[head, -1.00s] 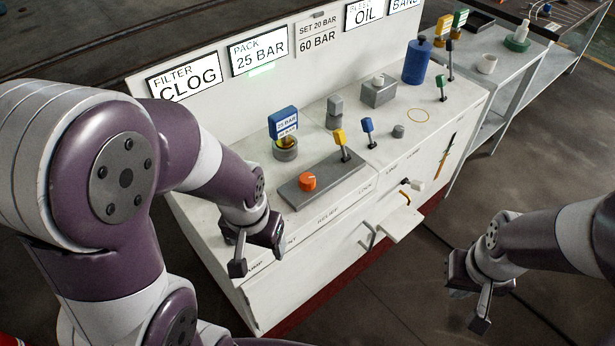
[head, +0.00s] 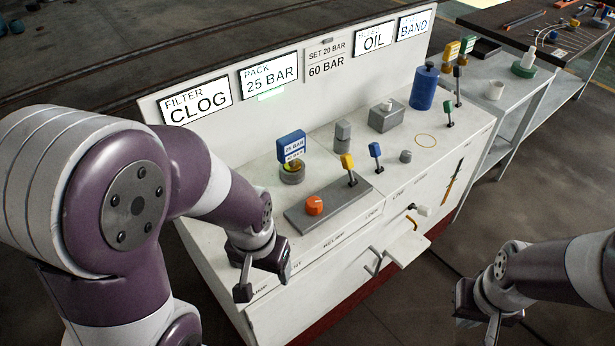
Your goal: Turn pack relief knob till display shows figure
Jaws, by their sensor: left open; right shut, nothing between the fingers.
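An orange knob (head: 314,205) stands on a grey plate (head: 335,209) on the bench top, behind the RELIEF lettering on the front edge. The PACK display (head: 269,80) on the back panel reads 25 BAR, with a green light below it. A plate beside it (head: 326,58) reads SET 20 BAR and 60 BAR. A blue tag (head: 291,146) reading 25 BAR stands on a round grey base behind the knob. My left gripper (head: 264,283) is open and empty at the bench's front edge, apart from the knob. My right gripper (head: 474,318) is shut and empty, right of the bench.
A yellow-topped lever (head: 348,163) stands at the plate's right end, close to the knob. A blue-topped lever (head: 375,151) is further right. A grey handle (head: 374,262) and a small white shelf (head: 408,246) stick out from the bench front.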

